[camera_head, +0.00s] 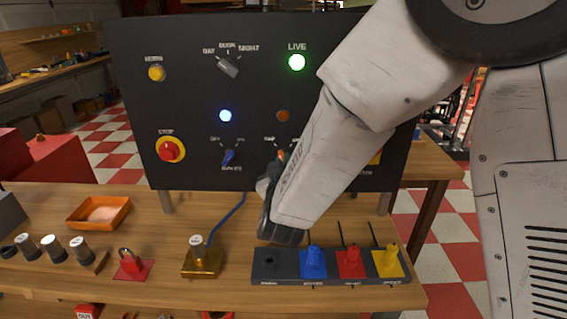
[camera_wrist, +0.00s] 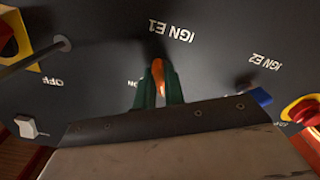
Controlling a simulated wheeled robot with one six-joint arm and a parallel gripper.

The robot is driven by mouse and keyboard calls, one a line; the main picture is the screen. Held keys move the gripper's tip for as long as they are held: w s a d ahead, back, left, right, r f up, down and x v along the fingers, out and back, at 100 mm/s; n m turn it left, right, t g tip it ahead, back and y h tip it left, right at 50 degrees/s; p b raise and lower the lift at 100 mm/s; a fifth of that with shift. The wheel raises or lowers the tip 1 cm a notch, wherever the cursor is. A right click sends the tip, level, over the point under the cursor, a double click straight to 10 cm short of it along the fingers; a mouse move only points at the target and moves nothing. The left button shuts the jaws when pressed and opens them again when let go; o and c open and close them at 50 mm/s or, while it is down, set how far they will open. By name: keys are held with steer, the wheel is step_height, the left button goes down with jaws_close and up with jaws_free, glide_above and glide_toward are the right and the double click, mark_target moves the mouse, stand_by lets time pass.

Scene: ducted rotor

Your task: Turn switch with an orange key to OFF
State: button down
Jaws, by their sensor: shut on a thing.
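The orange key (camera_wrist: 158,75) sits in a switch on the dark upright panel (camera_wrist: 210,70). In the wrist view, which is upside down, "IGN E1" is lettered beside it. My gripper (camera_wrist: 159,90) has its two green fingers shut around the key, one on each side. In the head view, a bit of the orange key (camera_head: 281,155) shows just above my gripper (camera_head: 268,188). My forearm covers the switch's lower right side there. A small label by the switch is partly hidden, so I cannot read the key's exact position.
A blue key (camera_head: 229,157) is in the switch to the left; a red stop button (camera_head: 170,149) is farther left.

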steer(key=shift+n, duration=1.1)
steer(key=c, duration=1.5)
jaws_free()
steer(key=s, duration=0.7)
steer(key=shift+s+a, duration=0.1)
steer(key=shift+s, duration=0.3)
steer(key=shift+f, duration=0.1)
